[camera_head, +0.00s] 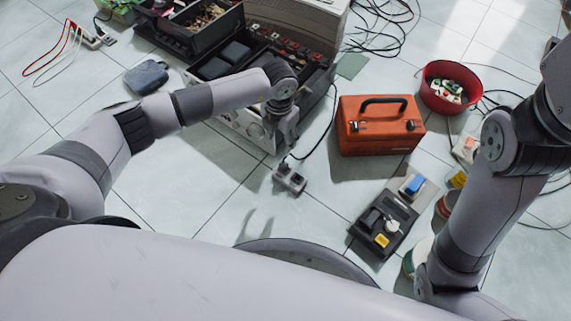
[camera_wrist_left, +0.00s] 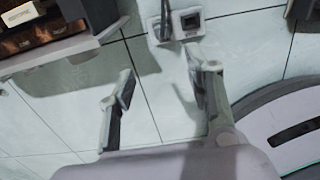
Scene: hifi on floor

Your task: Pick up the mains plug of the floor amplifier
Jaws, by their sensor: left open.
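A small dark mains plug (camera_head: 284,167) with a black cable sits at the far end of a grey socket block (camera_head: 292,181) on the tiled floor. In the left wrist view the dark plug (camera_wrist_left: 164,22) is at the top, beside the block's bare square outlet (camera_wrist_left: 189,21). The cable runs up towards the silver-fronted amplifier (camera_head: 243,124), partly hidden by my arm. My left gripper (camera_head: 279,143) is above the floor, just beyond the plug in the head view. In the wrist view its fingers (camera_wrist_left: 163,92) are apart with only floor between them. My right gripper is out of view.
An orange case (camera_head: 380,126) stands to the right of the plug, and a dark device (camera_head: 384,225) lies nearer me. A red bowl (camera_head: 451,88) and loose cables are farther right. Open dark trays (camera_head: 190,30) are at the back. Floor left of the block is clear.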

